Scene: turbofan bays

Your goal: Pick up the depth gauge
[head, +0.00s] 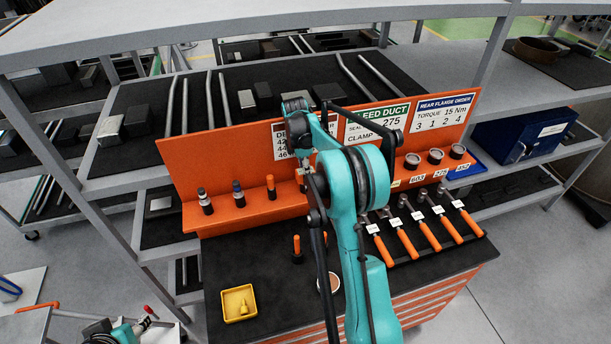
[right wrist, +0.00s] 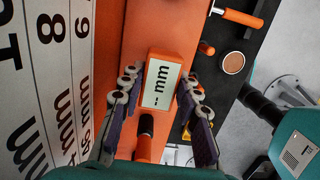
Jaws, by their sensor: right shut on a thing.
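The depth gauge (right wrist: 161,82), an orange block with a pale display reading "-- mm", is in the middle of the right wrist view. My right gripper (right wrist: 160,88) has its fingers on both sides of it and is shut on it. The gauge is in front of the orange rack (right wrist: 125,22); I cannot tell whether it still touches the ledge. In the head view my teal right arm reaches to the rack (head: 230,165) and hides most of the gripper and the gauge.
A yellow tray (head: 239,303) is on the black worktop (head: 270,268). Orange-handled tools (head: 404,240) lie at the right. A grey shelf (head: 250,20) overhangs behind, with a blue case (head: 528,135) at right.

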